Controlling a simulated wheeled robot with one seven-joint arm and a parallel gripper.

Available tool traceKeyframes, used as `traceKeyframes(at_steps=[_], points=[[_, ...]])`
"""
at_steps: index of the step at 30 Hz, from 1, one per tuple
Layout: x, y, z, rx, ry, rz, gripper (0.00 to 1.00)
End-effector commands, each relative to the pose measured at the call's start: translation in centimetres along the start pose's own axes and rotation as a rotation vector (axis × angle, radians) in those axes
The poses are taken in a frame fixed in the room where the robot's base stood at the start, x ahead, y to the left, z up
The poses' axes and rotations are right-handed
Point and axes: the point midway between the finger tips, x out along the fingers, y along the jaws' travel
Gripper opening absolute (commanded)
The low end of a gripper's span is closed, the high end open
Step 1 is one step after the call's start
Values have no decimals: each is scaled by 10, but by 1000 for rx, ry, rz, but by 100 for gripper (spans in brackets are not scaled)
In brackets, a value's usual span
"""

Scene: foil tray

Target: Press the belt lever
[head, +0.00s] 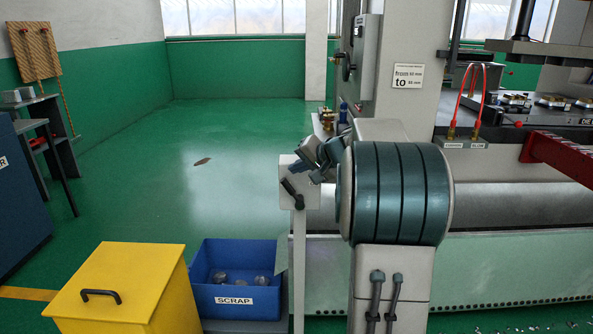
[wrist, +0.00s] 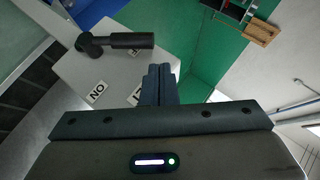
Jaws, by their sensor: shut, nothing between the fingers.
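The belt lever (wrist: 128,41) is a black handle on a round pivot, fixed to a pale grey plate (wrist: 78,68) with small lettered labels. One label reads ON, upside down in the wrist view; others are partly covered. My gripper (wrist: 160,70) is shut and empty, its two dark fingers side by side. The fingertips appear just below the handle's free end in the wrist view, with a gap in the picture; the depth between them is unclear. In the head view the lever (head: 292,191) sits on a white post-mounted box, and my gripper (head: 306,157) is close by, partly hidden by my arm.
A blue SCRAP bin (head: 235,303) with metal pieces and a yellow lidded box (head: 125,288) stand on the floor left of the post. A machine with a long metal roller (head: 510,208) and red hoses (head: 468,95) is at right. Green floor behind is mostly open.

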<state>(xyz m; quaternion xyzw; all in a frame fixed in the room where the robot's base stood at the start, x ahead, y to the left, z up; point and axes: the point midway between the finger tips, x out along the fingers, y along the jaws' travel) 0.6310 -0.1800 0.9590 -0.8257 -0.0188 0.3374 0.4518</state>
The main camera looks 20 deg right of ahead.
Motion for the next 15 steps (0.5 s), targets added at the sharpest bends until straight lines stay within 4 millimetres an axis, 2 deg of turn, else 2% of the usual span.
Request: traceKeyframes(at_steps=[2, 9, 15], points=[[-15, -5, -14, -1, 1, 1, 0], [-69, -8, -12, -2, 0, -1, 0], [-101, -8, -12, -1, 0, 0, 0]])
